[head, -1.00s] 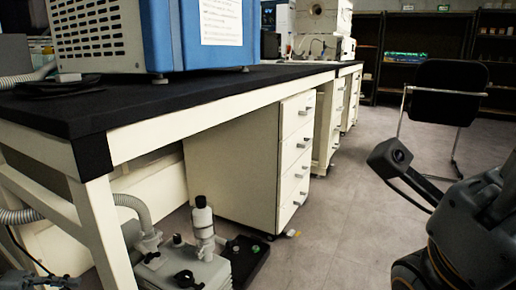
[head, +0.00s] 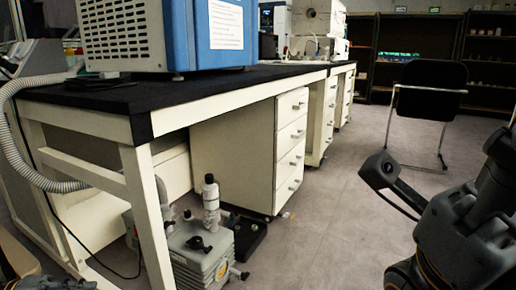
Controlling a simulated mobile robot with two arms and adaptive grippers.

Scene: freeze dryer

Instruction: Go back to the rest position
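My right arm (head: 450,235) is raised at the right edge, with a small camera on a bracket (head: 378,170) on it. Its fingertips cannot be made out, so its opening is unclear. At the bottom left edge, only a small dark part, possibly of my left arm, shows; its fingers cannot be made out. No held object is visible. The blue and white freeze dryer (head: 190,40) stands on the black bench top (head: 230,85), apart from my arms.
A grey vacuum pump (head: 205,258) stands on the floor by the bench leg (head: 148,210), with a ribbed hose (head: 35,178) at left. White drawers (head: 288,150) stand under the bench. A black chair (head: 425,95) stands behind my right arm. The central floor is open.

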